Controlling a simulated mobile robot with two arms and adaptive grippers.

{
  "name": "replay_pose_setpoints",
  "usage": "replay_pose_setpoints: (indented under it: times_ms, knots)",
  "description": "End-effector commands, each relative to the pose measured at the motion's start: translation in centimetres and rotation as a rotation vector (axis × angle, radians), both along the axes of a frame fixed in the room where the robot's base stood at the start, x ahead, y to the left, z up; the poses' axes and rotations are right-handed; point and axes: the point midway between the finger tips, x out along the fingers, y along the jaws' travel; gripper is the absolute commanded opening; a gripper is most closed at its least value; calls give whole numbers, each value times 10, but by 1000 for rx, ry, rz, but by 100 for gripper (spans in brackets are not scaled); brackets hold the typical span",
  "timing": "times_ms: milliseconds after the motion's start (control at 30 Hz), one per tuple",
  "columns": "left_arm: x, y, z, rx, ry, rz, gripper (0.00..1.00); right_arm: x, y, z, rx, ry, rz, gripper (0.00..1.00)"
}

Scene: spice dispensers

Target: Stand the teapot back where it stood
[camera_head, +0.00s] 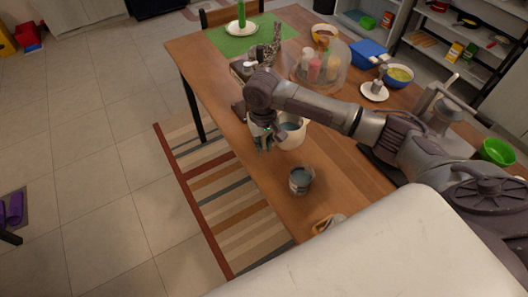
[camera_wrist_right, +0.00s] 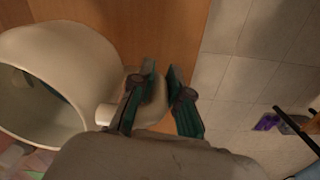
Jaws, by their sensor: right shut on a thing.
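The teapot is a cream-white, round, wide-mouthed vessel (camera_head: 291,132) near the left edge of the wooden table in the head view. In the right wrist view the teapot (camera_wrist_right: 85,55) fills the left side, its open mouth facing left. My right gripper (camera_head: 263,142) is at the teapot's left side. In the wrist view its green-lined fingers (camera_wrist_right: 163,82) are shut on a cream part sticking out from the teapot's side. Whether the teapot's base touches the table cannot be told. My left gripper is not in view.
A cup (camera_head: 300,180) with bluish contents stands close to the teapot, toward the camera. Bare table (camera_head: 345,185) lies right of the cup.

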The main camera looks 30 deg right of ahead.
Motion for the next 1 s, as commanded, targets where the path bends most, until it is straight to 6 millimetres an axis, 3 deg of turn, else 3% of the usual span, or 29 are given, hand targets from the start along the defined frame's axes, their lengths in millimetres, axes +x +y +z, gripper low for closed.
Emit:
replay_pose_setpoints:
  times_ms: [300, 700, 733, 867, 1000]
  knots:
    - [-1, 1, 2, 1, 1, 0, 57, 0, 0, -37, -2, 0, -1, 0]
    - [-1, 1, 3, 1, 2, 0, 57, 0, 0, -42, -1, -1, -1, 0]
    - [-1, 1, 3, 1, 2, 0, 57, 0, 0, -43, -1, 1, 0, 17]
    - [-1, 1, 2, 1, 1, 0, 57, 0, 0, -43, -1, 0, 0, 39]
    - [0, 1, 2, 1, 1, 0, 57, 0, 0, -43, -1, 0, 0, 41]
